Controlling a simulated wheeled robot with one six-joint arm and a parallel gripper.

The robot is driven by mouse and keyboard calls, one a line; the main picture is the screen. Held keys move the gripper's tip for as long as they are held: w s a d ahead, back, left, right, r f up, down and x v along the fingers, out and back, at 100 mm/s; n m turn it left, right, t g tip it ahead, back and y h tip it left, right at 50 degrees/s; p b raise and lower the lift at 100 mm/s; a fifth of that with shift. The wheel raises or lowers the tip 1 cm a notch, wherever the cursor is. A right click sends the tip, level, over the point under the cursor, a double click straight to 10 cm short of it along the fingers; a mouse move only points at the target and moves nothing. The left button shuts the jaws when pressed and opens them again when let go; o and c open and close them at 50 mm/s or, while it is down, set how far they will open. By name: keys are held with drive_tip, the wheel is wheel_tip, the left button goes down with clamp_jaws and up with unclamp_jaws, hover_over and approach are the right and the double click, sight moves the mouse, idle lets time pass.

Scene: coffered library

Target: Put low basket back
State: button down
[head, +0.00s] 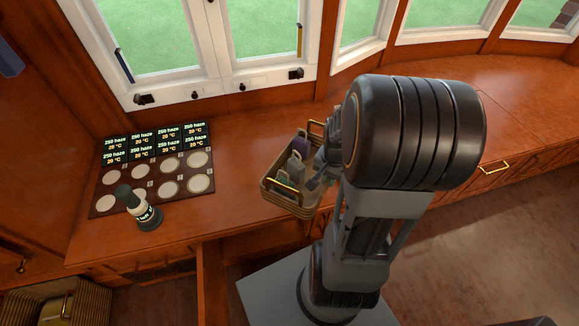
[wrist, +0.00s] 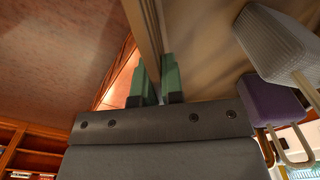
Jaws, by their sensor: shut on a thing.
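A low tan basket (head: 277,193) with gold-coloured handles shows in the head view by the counter's front edge. It holds several small items, among them a purple one (head: 300,145) and pale ones. I cannot tell whether its base touches the counter. My gripper (wrist: 159,85) has green fingertips, shut on the thin wall of the basket (wrist: 205,45) in the wrist view. A grey ribbed item and a purple item with a loop handle are inside, right of the fingers.
A dark board (head: 154,176) with round pale discs lies on the wooden counter (head: 235,150) to the left. A dark-and-white bottle-like object (head: 149,217) stands at its front edge. Another basket (head: 85,300) shows low at bottom left. Windows line the back; the right counter is clear.

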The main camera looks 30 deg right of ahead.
sight(310, 164)
drive_tip(key=w+f, duration=0.1)
drive_tip(key=w, duration=0.1)
drive_tip(key=w+f+b, duration=0.1)
drive_tip(key=w+f, duration=0.1)
drive_tip(key=w, duration=0.1)
drive_tip(key=w+d+f+b, duration=0.1)
drive_tip(key=w, duration=0.2)
drive_tip(key=shift+w+f, duration=0.15)
drive_tip(key=w+f, duration=0.1)
drive_tip(key=w+f+b, duration=0.1)
drive_tip(key=w+f, duration=0.2)
drive_tip(key=shift+w+d+f+b, duration=0.15)
drive_tip(key=shift+d+f+b, duration=0.15)
drive_tip(key=shift+f, duration=0.1)
drive_tip(key=shift+w+f, duration=0.25)
drive_tip(key=shift+w+f+b, duration=0.2)
drive_tip(key=shift+f+b, duration=0.5)
drive_tip(key=shift+f, duration=1.15)
drive_tip(key=shift+f, duration=0.15)
drive_tip(key=c, duration=1.2)
unclamp_jaws()
drive_tip(key=shift+c, duration=0.2)
